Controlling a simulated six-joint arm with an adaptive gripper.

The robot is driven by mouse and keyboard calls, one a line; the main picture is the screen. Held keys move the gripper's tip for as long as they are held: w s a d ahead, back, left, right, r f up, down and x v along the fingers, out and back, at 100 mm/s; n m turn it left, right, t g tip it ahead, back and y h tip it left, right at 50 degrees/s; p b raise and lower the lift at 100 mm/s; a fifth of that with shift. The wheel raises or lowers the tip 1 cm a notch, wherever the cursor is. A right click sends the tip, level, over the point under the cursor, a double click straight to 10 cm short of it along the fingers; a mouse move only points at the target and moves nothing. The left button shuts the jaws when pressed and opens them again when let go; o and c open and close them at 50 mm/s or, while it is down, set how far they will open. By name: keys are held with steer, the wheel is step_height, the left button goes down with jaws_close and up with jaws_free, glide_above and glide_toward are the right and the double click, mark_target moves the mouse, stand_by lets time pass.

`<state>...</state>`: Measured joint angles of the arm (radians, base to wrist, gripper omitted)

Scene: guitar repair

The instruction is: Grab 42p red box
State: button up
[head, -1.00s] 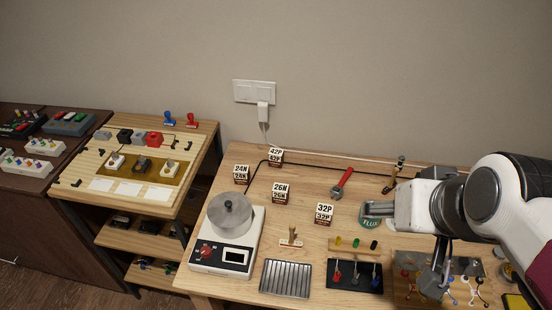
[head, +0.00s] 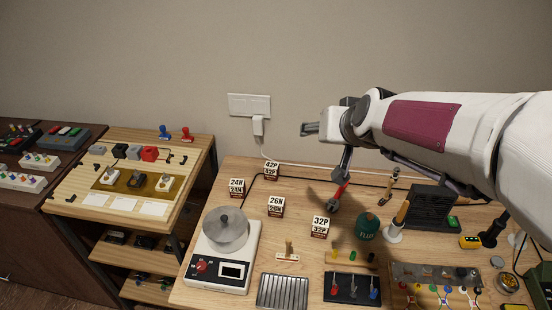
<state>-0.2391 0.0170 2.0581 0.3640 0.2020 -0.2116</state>
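The 42P box (head: 272,169) is a small block with a white label face over a dark reddish-brown lower part. It stands near the back edge of the wooden table, below the wall socket. My gripper (head: 304,129) is in the air above the table, up and to the right of the 42P box and apart from it. It points left. Its fingers look apart, with nothing between them. Similar boxes marked 24N (head: 237,188), 26N (head: 276,207) and 32P (head: 320,227) stand nearer the front.
A white plug (head: 258,126) with a cable hangs just behind the 42P box. A scale with a round metal pot (head: 225,229) stands front left. Bare wood surrounds the boxes.

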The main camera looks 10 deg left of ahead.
steer(key=w+a+f+t, duration=0.1)
steer(key=w+a+f, duration=0.2)
steer(key=w+a, duration=0.35)
steer(key=m+t+h, duration=0.1)
steer(key=t+h, duration=0.2)
glide_above(272, 171)
step_height(272, 171, down, 22)
steer(key=f, duration=0.1)
steer(key=shift+s+a+f+t, duration=0.2)
steer(key=shift+s+f+t, duration=0.1)
steer(key=shift+s, duration=0.1)
steer(key=shift+f, duration=1.7)
